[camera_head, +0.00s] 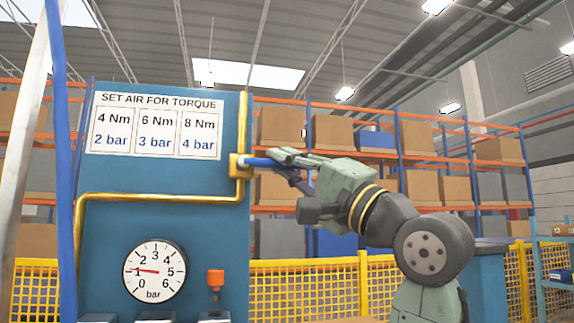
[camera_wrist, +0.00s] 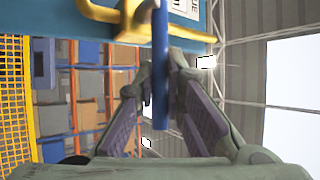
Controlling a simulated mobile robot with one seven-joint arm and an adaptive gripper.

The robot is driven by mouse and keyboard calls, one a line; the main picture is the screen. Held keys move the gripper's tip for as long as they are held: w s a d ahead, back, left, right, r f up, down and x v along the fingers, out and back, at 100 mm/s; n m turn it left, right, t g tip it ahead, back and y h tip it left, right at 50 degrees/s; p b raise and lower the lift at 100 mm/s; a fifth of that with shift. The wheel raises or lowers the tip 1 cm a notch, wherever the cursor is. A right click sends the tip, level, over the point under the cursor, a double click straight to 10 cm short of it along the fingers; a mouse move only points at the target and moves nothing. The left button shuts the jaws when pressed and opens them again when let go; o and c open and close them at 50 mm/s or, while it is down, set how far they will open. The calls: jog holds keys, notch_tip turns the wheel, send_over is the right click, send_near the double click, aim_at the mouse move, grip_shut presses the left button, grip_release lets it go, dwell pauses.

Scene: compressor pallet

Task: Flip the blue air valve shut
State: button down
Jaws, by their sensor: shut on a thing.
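The blue air valve is a lever handle (camera_head: 262,162) on a brass body (camera_head: 239,167) at the right edge of the blue panel (camera_head: 165,250). In the head view the lever points right, roughly level, across the line of the upright yellow pipe (camera_head: 243,120). My gripper (camera_head: 287,163) is shut on the lever, coming from the right. In the wrist view the blue lever (camera_wrist: 160,65) runs down between the two fingers (camera_wrist: 160,85), and the brass body (camera_wrist: 128,20) is at the top. The fingertips hide part of the lever in the head view.
A gauge (camera_head: 155,270) on the panel has its needle near 1 bar. A sign (camera_head: 155,125) lists torque and bar values. An orange-capped part (camera_head: 215,280) stands right of the gauge. Yellow mesh fencing (camera_head: 320,285) and racks with boxes (camera_head: 333,132) are behind.

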jog(key=c, duration=1.7)
grip_release()
jog(key=shift+o, duration=0.2)
jog(key=v, duration=1.2)
